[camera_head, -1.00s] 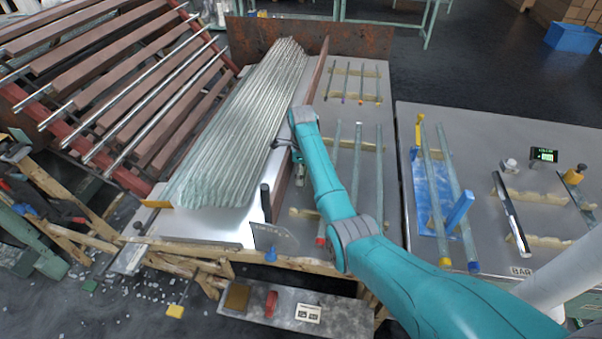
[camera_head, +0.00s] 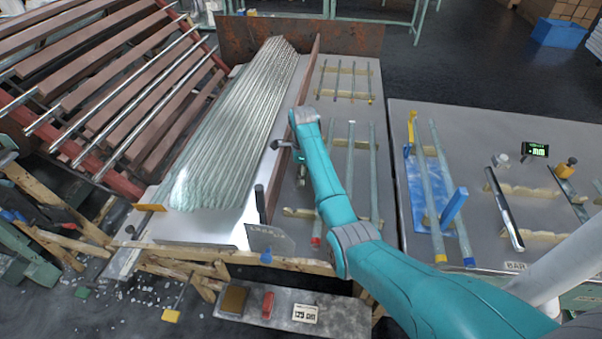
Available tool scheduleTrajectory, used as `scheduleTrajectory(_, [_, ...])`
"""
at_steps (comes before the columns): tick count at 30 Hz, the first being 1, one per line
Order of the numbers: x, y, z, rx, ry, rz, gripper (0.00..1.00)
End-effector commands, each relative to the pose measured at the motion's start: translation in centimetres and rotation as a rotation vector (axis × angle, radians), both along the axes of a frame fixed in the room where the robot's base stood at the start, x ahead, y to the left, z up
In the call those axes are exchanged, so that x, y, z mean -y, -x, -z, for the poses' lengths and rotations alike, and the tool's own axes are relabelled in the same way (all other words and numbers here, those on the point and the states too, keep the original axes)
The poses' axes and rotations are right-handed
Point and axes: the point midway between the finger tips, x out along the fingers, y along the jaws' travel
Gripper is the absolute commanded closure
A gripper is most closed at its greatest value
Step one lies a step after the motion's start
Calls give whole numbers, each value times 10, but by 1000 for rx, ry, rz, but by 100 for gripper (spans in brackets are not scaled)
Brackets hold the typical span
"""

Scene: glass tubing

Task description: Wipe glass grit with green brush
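My gripper (camera_head: 286,152) is small and dark at the end of my teal arm. It hangs over the bench beside the long upright divider, to the right of the glass tube bundle; my arm hides part of it, and I cannot make out its fingers. A small green piece (camera_head: 82,292) lies on the floor at the lower left, far from my gripper; I cannot tell whether it is the brush. Pale glass grit (camera_head: 130,291) is scattered on the floor below the bench's left front corner. No green brush is clearly recognisable.
A low shelf (camera_head: 345,320) holds a brown block (camera_head: 234,298), a red item (camera_head: 267,304) and a white card (camera_head: 305,313). A right-hand bench (camera_head: 480,130) holds more tubes.

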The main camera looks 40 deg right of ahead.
Motion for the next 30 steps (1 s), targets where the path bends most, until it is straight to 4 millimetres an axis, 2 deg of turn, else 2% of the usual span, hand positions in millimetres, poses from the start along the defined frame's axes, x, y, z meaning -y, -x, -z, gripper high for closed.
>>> scheduleTrajectory(1, [10, 9, -6, -9, 1, 9, 46])
scheduleTrajectory(15, [7, 4, -47, -1, 1, 6, 46])
scheduleTrajectory(30, [7, 3, -54, 1, 0, 6, 46])
